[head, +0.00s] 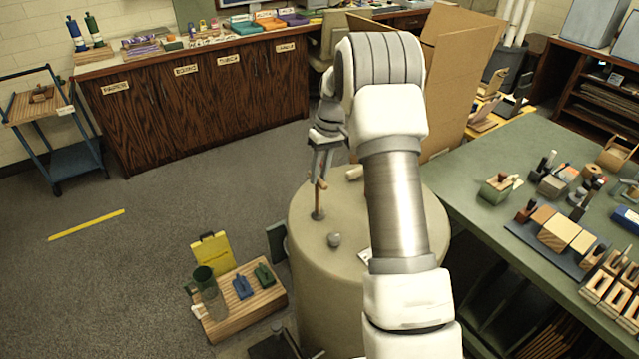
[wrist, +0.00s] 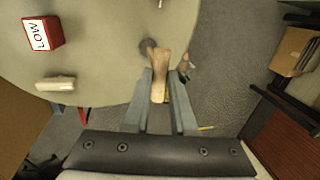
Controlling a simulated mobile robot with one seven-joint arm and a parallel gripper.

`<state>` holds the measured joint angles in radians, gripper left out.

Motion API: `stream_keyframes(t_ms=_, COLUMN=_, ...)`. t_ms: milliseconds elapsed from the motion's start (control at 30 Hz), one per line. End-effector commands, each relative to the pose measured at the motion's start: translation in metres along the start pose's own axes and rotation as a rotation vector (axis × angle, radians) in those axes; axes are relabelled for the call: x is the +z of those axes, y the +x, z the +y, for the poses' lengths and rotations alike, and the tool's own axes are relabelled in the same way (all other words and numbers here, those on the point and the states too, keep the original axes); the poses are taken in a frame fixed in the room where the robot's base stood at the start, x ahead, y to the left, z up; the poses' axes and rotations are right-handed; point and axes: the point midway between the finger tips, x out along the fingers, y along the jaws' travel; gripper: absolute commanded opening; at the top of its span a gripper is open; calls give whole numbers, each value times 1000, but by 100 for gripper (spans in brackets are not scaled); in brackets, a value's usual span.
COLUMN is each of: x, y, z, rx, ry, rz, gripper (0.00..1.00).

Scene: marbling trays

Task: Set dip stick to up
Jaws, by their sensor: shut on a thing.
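The dip stick (head: 319,198) is a brown wooden handle rising from a small dark round fitting on top of the round pale vat (head: 300,232). My gripper (head: 320,178) reaches down to the stick's upper end from above. In the wrist view, the two grey fingers (wrist: 161,86) are shut on the wooden handle (wrist: 162,68), which runs between them. The handle's far end meets a dark round spot on the vat top. Which setting the stick is at cannot be told.
A red block marked LOW (wrist: 43,33) and a pale bar (wrist: 56,83) are on the vat top. A grey knob (head: 334,240) stands nearer. A green table (head: 470,205) with tools is at right; a wooden crate (head: 262,300) is at left. Open floor lies left.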

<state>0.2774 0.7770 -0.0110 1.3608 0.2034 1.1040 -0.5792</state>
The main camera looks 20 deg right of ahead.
Motion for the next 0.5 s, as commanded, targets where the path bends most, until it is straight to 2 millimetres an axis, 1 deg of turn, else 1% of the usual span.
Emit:
stream_keyframes(t_ms=33, x=-1, y=-31, z=-5, rx=2, ry=-1, rz=6, gripper=0)
stream_keyframes(t_ms=300, x=-1, y=-126, z=-24, rx=2, ry=0, rz=5, gripper=0)
stream_keyframes(t_ms=500, x=-1, y=-191, z=-38, rx=2, ry=0, rz=4, gripper=0)
